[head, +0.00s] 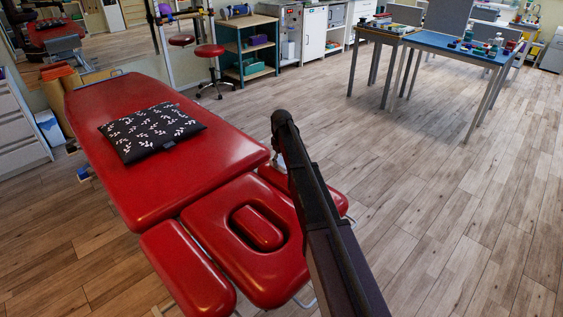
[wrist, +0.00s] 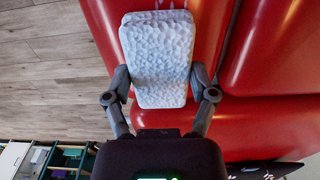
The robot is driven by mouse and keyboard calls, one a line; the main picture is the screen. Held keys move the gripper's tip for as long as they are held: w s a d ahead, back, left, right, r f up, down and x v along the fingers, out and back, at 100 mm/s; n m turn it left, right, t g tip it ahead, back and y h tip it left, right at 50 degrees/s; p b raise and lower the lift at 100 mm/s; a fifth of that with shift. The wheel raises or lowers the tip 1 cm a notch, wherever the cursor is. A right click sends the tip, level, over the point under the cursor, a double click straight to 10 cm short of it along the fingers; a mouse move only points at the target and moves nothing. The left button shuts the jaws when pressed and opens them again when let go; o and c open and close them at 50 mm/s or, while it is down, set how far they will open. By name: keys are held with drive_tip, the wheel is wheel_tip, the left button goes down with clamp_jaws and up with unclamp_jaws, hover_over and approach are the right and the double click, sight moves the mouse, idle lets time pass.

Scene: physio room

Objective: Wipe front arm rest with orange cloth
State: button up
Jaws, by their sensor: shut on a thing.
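In the wrist view my gripper (wrist: 160,84) is shut on a white, dimpled, sponge-like block (wrist: 158,45), one finger on each side. No orange cloth shows in either view. The block is over a red arm rest (wrist: 104,22) of the treatment table; I cannot tell whether it touches. This arm rest (head: 332,200) is partly hidden behind my arm in the head view, where my gripper is also hidden. The other arm rest (head: 188,268) is at the lower left, beside the red head section (head: 210,228) with its oval insert.
A black leaf-patterned cushion (head: 150,130) lies on the red table top (head: 105,95). A red stool (head: 209,51) and a wooden shelf (head: 248,46) stand behind. A blue table (head: 470,48) with small items is at back right. The wooden floor on the right is clear.

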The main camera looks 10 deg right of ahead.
drive_tip(key=shift+s+d, duration=0.1)
drive_tip(key=shift+s, duration=0.1)
drive_tip(key=shift+s+d, duration=0.5)
drive_tip(key=shift+s, duration=0.2)
drive_tip(key=shift+s+d, duration=0.5)
drive_tip(key=shift+s, duration=0.15)
drive_tip(key=shift+s+d+f, duration=0.1)
drive_tip(key=shift+s+d, duration=0.45)
drive_tip(key=shift+s, duration=0.25)
drive_tip(key=shift+s+d, duration=0.55)
drive_tip(key=shift+s, duration=0.2)
drive_tip(key=shift+s+d, duration=0.1)
drive_tip(key=shift+s, duration=0.05)
drive_tip(key=shift+s+d, duration=1)
drive_tip(key=shift+s, duration=0.3)
drive_tip(key=shift+s+d, duration=0.55)
drive_tip(key=shift+s, duration=0.25)
drive_tip(key=shift+s+d, duration=0.55)
drive_tip(key=shift+s, duration=0.25)
drive_tip(key=shift+s+d, duration=0.1)
drive_tip(key=shift+s, duration=0.05)
